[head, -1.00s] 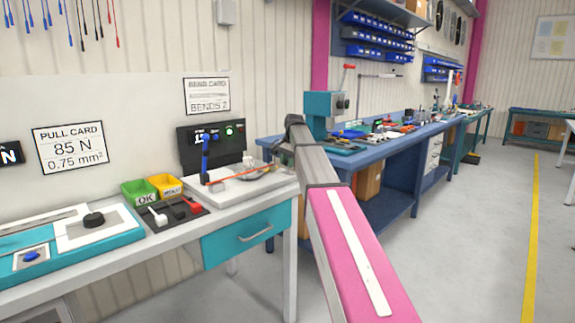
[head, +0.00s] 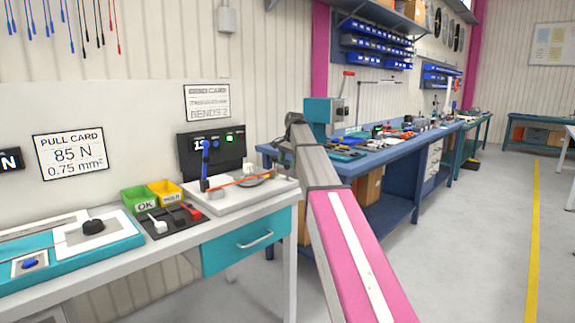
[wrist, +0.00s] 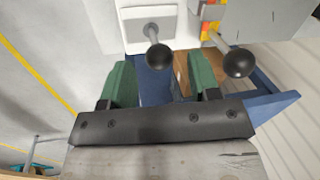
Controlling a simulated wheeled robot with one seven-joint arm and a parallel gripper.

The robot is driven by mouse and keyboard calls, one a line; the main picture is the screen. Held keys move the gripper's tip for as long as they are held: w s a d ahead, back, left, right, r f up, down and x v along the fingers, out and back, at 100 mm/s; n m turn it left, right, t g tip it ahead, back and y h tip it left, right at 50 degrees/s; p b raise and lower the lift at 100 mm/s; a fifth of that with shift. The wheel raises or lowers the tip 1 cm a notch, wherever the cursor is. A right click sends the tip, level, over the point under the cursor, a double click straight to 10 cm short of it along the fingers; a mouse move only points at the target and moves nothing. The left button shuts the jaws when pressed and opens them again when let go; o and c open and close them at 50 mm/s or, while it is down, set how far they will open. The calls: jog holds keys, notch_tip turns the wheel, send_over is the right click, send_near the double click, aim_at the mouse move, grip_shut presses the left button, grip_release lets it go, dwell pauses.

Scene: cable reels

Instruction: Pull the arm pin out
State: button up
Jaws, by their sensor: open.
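In the wrist view my gripper (wrist: 162,75) is open, its two green fingers apart with nothing between their pads. A black ball knob (wrist: 158,57) on a short rod, rising from a pale square plate (wrist: 150,30), shows just beyond the gap between the fingertips. A second black ball knob (wrist: 238,62) on a rod lies to the right, outside the right finger. I cannot tell which of these, if either, is the arm pin. In the head view my arm hides the gripper. A bend tester with a blue upright lever (head: 205,160) stands on the white bench.
A teal machine with a red-tipped lever (head: 324,110) stands on the blue bench (head: 380,160) beyond my arm. Green (head: 140,200) and yellow (head: 165,192) bins sit on the white bench. In the wrist view a cardboard box (wrist: 190,68) lies behind the fingers. Floor at right is clear.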

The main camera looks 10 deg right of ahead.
notch_tip(320, 180, up, 9)
jog(key=s+d, duration=0.1)
jog(key=shift+d, duration=0.15)
jog(key=shift+s, duration=0.1)
